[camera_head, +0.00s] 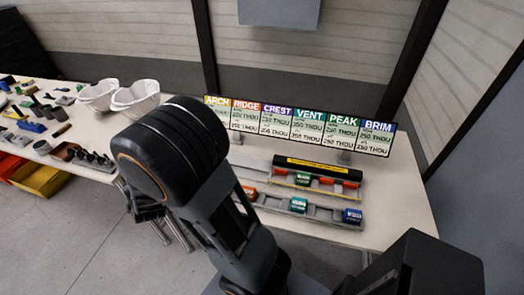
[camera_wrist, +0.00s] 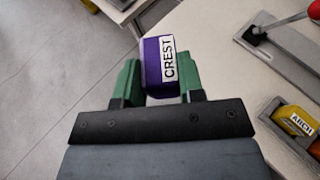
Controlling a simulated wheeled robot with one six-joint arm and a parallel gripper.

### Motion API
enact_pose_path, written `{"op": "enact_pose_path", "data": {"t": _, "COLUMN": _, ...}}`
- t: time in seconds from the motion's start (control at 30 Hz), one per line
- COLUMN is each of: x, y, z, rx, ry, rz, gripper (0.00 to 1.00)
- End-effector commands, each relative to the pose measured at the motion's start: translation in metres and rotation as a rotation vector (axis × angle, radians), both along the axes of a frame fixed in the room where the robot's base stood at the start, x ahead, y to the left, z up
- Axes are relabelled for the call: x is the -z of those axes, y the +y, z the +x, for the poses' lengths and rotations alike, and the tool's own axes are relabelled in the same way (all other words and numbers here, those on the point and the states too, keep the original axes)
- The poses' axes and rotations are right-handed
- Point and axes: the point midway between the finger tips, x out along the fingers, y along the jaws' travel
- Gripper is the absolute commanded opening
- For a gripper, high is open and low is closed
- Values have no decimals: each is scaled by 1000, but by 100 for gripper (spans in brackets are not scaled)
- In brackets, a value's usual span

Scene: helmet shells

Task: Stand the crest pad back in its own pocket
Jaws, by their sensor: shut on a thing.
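The crest pad (camera_wrist: 158,66) is a purple block with a white CREST label. In the wrist view it sits between the green fingers of my gripper (camera_wrist: 158,80), which is shut on it. It is held over the floor and table edge, apart from the rail. The grey pocketed rail (camera_head: 325,213) lies along the table in the head view. It holds an orange-red pad (camera_head: 249,192), a green pad (camera_head: 298,205) and a blue pad (camera_head: 353,215). An empty-looking gap lies between the orange-red and green pads. My arm hides the rail's left end and the held pad in the head view.
A yellow ARCH pad (camera_wrist: 298,122) shows in the wrist view. A black-topped holder (camera_head: 318,168) stands behind the rail. A label board (camera_head: 296,130) stands behind that. White helmet shells (camera_head: 135,96) and tools occupy the left table. A red-handled tool (camera_wrist: 262,32) lies near upper right.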

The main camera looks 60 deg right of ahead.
Motion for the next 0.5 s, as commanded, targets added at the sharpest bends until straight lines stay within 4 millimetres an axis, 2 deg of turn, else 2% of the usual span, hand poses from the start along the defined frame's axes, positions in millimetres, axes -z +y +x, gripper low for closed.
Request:
{"op": "enact_pose_path", "data": {"t": 0.03, "x": 12, "y": -21, "z": -2, "rx": 47, "ry": 4, "rz": 0, "gripper": 9}}
{"op": "enact_pose_path", "data": {"t": 0.17, "x": 32, "y": -83, "z": -9, "rx": 218, "ry": 3, "rz": 1, "gripper": 9}}
{"op": "enact_pose_path", "data": {"t": 0.27, "x": 45, "y": -136, "z": -21, "rx": 384, "ry": 1, "rz": 1, "gripper": 9}}
{"op": "enact_pose_path", "data": {"t": 0.4, "x": 60, "y": -205, "z": -47, "rx": 620, "ry": 0, "rz": 1, "gripper": 9}}
{"op": "enact_pose_path", "data": {"t": 0.5, "x": 68, "y": -246, "z": -71, "rx": 781, "ry": 0, "rz": 1, "gripper": 9}}
